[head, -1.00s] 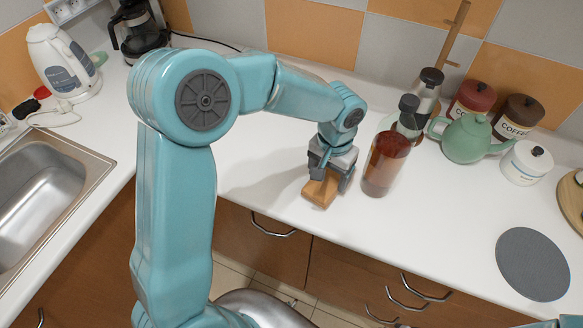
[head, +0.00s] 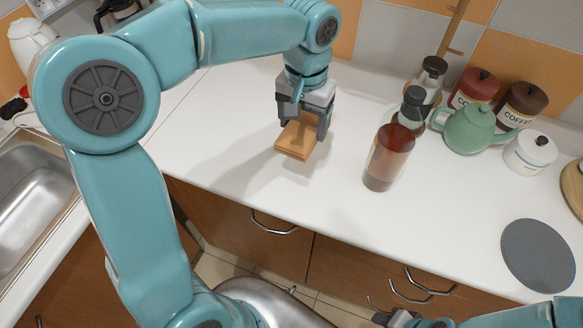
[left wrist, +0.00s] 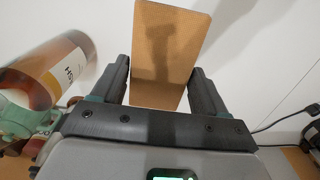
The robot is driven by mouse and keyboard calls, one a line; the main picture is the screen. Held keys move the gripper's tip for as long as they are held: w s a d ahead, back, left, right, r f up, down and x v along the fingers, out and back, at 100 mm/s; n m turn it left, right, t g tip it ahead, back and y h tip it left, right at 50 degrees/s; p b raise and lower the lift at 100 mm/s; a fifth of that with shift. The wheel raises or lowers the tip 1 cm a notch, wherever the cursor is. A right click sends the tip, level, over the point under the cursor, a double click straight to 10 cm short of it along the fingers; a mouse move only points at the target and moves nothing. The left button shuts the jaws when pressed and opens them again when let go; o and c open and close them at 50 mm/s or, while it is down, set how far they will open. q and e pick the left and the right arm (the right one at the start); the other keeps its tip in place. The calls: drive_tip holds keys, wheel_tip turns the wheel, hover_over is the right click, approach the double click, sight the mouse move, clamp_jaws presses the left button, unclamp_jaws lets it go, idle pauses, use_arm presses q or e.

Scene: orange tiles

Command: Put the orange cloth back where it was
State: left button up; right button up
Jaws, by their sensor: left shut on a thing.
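The orange cloth (head: 296,138) is a folded, flat, tan-orange rectangle. My left gripper (head: 304,126) is shut on it, with one finger on each side, over the back part of the white counter. In the left wrist view the cloth (left wrist: 170,40) stands out between the two dark fingers. I cannot tell for sure whether its lower edge is clear of the counter. My right gripper (head: 400,318) shows only in part at the bottom edge of the head view, and its jaws cannot be made out.
An amber bottle (head: 388,158) stands right of the cloth, with a dark-capped bottle (head: 430,82) behind it. A green teapot (head: 468,130), canisters and a white jar (head: 530,152) are further right. A grey round mat (head: 538,256) lies at front right. The counter's middle is clear.

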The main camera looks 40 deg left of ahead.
use_arm(q)
drive_tip(key=shift+n, duration=0.4)
drive_tip(key=r, duration=0.2)
drive_tip(key=s+a+r, duration=0.1)
drive_tip(key=r, duration=0.1)
drive_tip(key=a+r, duration=0.1)
drive_tip(key=r, duration=0.1)
drive_tip(key=shift+s+r+b, duration=0.15)
drive_tip(key=shift+b, duration=0.2)
drive_tip(key=shift+a, duration=0.15)
drive_tip(key=b, duration=0.1)
hover_over(292, 168)
wheel_tip(292, 168, down, 15)
drive_tip(key=shift+r, duration=0.1)
wheel_tip(292, 168, down, 5)
drive_tip(key=shift+f, duration=0.1)
drive_tip(key=shift+s+r, duration=0.2)
drive_tip(key=shift+f+b, duration=0.15)
drive_tip(key=shift+b, duration=0.15)
drive_tip(key=o, duration=1)
drive_tip(key=shift+w+f, duration=0.1)
drive_tip(key=shift+w, duration=0.05)
use_arm(e)
drive_tip(key=shift+s+d+f, duration=0.1)
drive_tip(key=shift+s+f, duration=0.05)
drive_tip(key=shift+f, duration=0.45)
drive_tip(key=shift+s+f, duration=0.1)
drive_tip(key=shift+f, duration=0.45)
